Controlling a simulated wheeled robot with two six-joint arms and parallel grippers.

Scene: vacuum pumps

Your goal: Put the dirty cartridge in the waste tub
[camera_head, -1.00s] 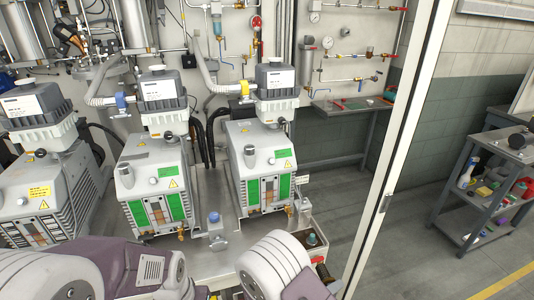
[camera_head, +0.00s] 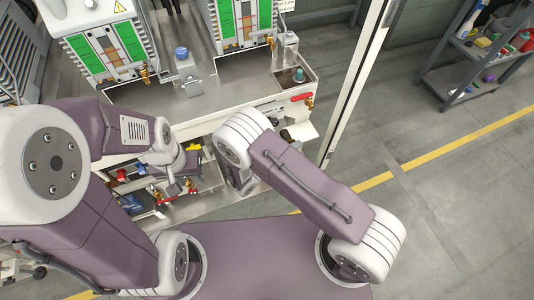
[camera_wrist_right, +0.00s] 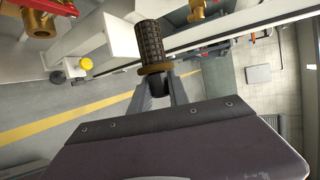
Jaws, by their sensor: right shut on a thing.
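In the right wrist view, a dark, grid-patterned cylinder with a bronze-coloured collar, the dirty cartridge (camera_wrist_right: 150,42), stands out from the tips of my right gripper (camera_wrist_right: 158,88). The fingers are shut on its collar end. In the head view, my right gripper and the cartridge are hidden behind my right arm. My left gripper (camera_head: 174,187) hangs low in front of the bench, over the lower shelf; its jaws are too small to judge. I cannot make out the waste tub clearly in either view.
The metal bench (camera_head: 215,100) carries the pumps, a blue-capped fitting (camera_head: 182,54) and a red-handled valve (camera_head: 301,97). In the right wrist view, a brass fitting (camera_wrist_right: 40,22) and a yellow knob (camera_wrist_right: 86,63) are close by. Open floor (camera_head: 440,200) lies to the right; a shelf cart (camera_head: 470,70) stands beyond.

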